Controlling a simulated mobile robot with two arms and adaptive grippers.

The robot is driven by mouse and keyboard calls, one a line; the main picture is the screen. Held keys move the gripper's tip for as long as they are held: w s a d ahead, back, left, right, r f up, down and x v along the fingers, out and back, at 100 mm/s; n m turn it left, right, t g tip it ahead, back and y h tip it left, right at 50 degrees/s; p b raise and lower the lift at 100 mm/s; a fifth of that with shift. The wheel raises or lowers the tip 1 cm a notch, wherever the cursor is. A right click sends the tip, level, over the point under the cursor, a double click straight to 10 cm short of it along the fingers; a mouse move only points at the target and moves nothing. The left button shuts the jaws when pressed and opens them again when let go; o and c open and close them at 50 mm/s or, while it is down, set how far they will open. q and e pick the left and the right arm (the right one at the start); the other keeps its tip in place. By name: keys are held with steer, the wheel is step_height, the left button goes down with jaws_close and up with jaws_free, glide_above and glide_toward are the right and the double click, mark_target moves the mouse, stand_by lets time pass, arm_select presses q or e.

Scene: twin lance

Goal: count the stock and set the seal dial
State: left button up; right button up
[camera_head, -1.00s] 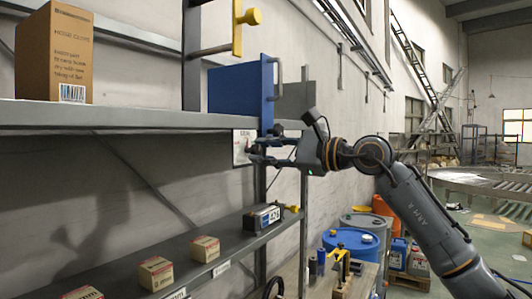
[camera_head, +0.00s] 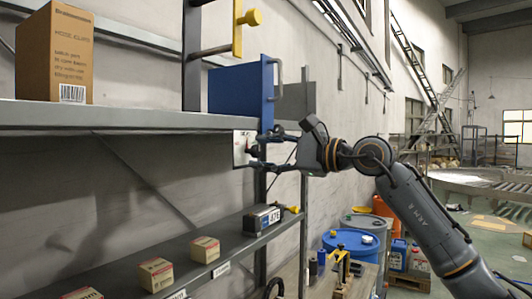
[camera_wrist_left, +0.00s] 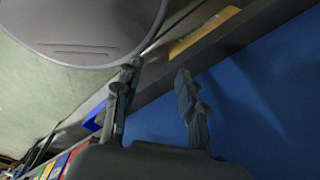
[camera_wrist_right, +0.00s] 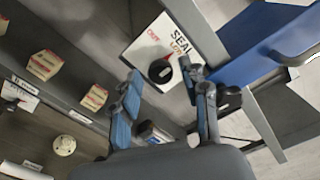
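The seal dial is a white plate (camera_wrist_right: 143,46) marked SEAL, with a round black knob (camera_wrist_right: 160,71) and red lettering. The plate also shows edge-on in the head view (camera_head: 240,148), below the upper shelf. My right gripper (camera_head: 260,150) is open and empty. Its fingertips lie on either side of the knob in the right wrist view; contact cannot be told. Small tan boxes (camera_head: 205,249), (camera_head: 157,273), (camera_head: 82,294) sit in a row on the lower shelf. A dark counter (camera_head: 262,219) with white digits stands at that shelf's far end. My left gripper (camera_wrist_left: 158,82) is open and empty.
A large cardboard box (camera_head: 56,52) and a blue panel (camera_head: 240,90) with a handle are on the upper shelf (camera_head: 140,115). Blue drums (camera_head: 350,243) stand beyond. A blue surface (camera_wrist_left: 250,90) fills the left wrist view's right side.

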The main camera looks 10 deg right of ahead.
steer(key=v, duration=1.2)
stand_by(0.5)
